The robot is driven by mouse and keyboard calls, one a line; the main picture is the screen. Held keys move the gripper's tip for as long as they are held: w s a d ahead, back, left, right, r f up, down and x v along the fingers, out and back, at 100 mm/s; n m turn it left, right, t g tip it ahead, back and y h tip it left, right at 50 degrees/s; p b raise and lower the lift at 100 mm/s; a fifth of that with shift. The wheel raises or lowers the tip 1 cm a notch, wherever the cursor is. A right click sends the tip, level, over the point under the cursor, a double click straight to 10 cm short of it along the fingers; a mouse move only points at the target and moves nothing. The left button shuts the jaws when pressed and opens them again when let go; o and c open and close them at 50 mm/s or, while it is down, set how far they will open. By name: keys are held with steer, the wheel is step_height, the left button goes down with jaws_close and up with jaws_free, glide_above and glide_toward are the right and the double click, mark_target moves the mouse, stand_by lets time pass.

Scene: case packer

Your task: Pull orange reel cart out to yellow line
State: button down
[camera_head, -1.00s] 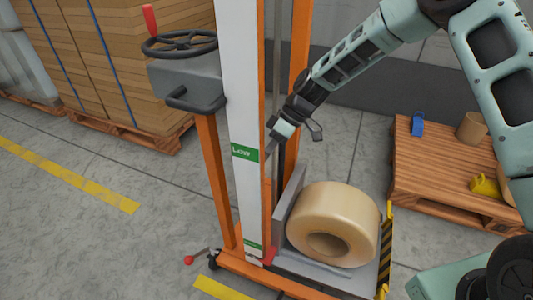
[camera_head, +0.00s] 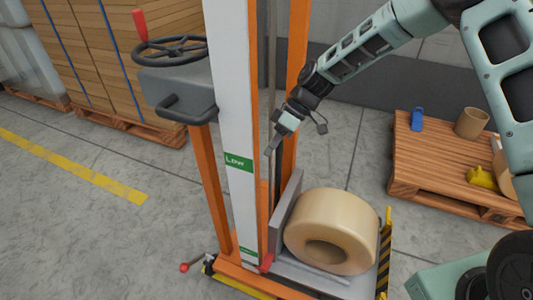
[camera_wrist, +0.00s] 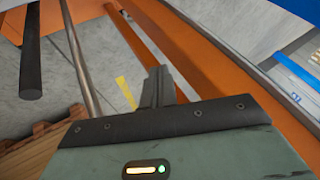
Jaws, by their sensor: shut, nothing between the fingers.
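The orange reel cart (camera_head: 204,175) stands upright, with a white mast panel, a grey crank box with handwheel, and a low platform. A large tan reel (camera_head: 332,222) lies on the platform. One yellow floor line (camera_head: 75,165) runs at the left; another yellow strip (camera_head: 232,287) shows partly under the cart's front base. My gripper (camera_head: 272,147) is shut and empty beside the mast, in front of the orange rear post. In the wrist view its closed fingers (camera_wrist: 156,88) point up beside an orange bar (camera_wrist: 215,60). Whether they touch the cart is unclear.
A strapped stack of cardboard (camera_head: 125,65) on a pallet stands behind left. A wooden pallet table (camera_head: 440,165) with a blue item, a brown cup and a yellow item stands at the right. Grey floor is open at the left front.

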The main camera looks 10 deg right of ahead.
steer(key=p+v, duration=0.1)
steer(key=v, duration=1.3)
